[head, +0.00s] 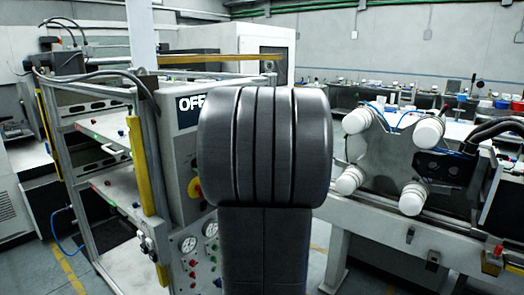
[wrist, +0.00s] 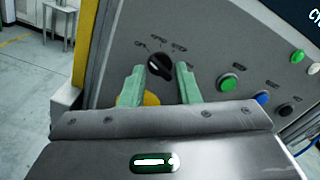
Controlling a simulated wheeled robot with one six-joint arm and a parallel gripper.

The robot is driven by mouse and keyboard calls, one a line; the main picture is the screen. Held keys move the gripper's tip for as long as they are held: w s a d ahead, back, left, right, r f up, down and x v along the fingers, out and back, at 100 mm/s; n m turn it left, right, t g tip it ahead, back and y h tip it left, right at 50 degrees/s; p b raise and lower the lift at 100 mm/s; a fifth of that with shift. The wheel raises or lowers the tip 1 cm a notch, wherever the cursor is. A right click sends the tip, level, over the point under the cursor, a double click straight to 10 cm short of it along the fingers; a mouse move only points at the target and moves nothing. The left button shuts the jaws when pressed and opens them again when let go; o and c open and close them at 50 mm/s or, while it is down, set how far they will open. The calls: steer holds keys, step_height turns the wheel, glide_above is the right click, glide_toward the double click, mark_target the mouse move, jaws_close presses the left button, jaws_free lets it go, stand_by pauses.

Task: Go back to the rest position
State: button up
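In the wrist view my gripper (wrist: 160,75) shows two pale green fingers, spread apart with nothing held between them. A black rotary knob (wrist: 160,66) on a grey control panel (wrist: 215,50) appears between the fingertips, with a gap on each side. Small lettering surrounds the knob, partly too small to read. A yellow part (wrist: 151,99) shows behind the fingers. In the head view my own arm fills the middle and hides my gripper and the knob.
In the wrist view, green (wrist: 228,84) and blue (wrist: 262,98) buttons sit right of the knob.

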steer(key=shift+r+m+p, duration=0.25)
steer(key=shift+m+p, duration=0.25)
steer(key=shift+p, duration=0.35)
steer(key=b+v, duration=0.1)
steer(key=v, duration=0.5)
steer(key=shift+s+d+f+b, duration=0.2)
steer(key=shift+d+f+b, duration=0.05)
steer(key=shift+d+b, duration=0.15)
steer(key=shift+s+a, duration=0.1)
